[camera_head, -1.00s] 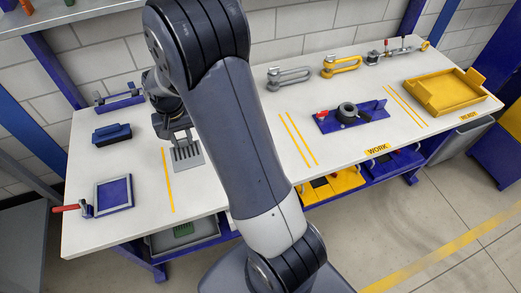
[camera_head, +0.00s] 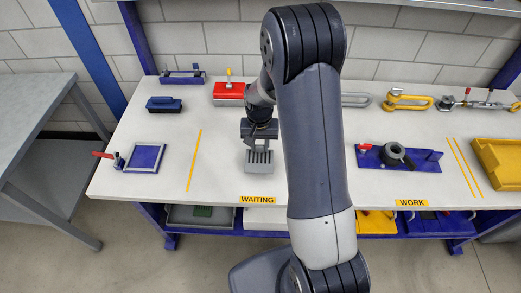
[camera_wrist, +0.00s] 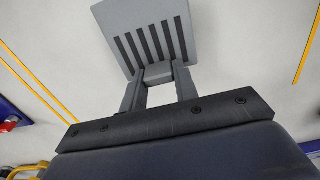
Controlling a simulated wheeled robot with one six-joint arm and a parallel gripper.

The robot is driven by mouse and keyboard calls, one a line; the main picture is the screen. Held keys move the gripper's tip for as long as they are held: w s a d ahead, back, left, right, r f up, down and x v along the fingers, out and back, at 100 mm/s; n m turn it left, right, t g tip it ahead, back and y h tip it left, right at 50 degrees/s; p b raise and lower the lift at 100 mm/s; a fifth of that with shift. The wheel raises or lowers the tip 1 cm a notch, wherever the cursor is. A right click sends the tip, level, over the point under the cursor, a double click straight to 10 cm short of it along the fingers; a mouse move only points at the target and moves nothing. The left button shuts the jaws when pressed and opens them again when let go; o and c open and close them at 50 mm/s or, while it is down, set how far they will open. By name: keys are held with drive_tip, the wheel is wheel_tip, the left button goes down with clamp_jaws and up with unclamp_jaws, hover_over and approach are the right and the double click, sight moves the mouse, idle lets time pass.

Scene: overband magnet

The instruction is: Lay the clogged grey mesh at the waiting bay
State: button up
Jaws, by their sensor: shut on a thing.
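The grey mesh (camera_head: 258,167) is a small flat plate with a row of dark slots. My gripper (camera_head: 259,147) is shut on one edge of it. In the wrist view the mesh (camera_wrist: 150,22) sticks out beyond the two fingers of my gripper (camera_wrist: 158,76), with the white bench top behind it. The waiting bay (camera_head: 224,180) is the white area behind the yellow WAITING label (camera_head: 257,200), right of a yellow line. The mesh is over this area, just behind the label. I cannot tell whether it touches the top.
A red block (camera_head: 230,92) stands behind my gripper. A blue frame with a red handle (camera_head: 145,158) and a dark blue block (camera_head: 164,104) lie left of the yellow line (camera_head: 194,160). A blue fixture (camera_head: 372,157) is right of my arm, near the WORK label (camera_head: 411,202).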

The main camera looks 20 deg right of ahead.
sight(259, 151)
drive_tip(key=shift+f, duration=1.55)
drive_tip(key=shift+f, duration=0.2)
drive_tip(key=o, duration=1)
drive_tip(key=shift+r, duration=0.1)
drive_tip(key=shift+c, duration=0.2)
wheel_tip(259, 151, up, 12)
drive_tip(key=shift+r, duration=0.15)
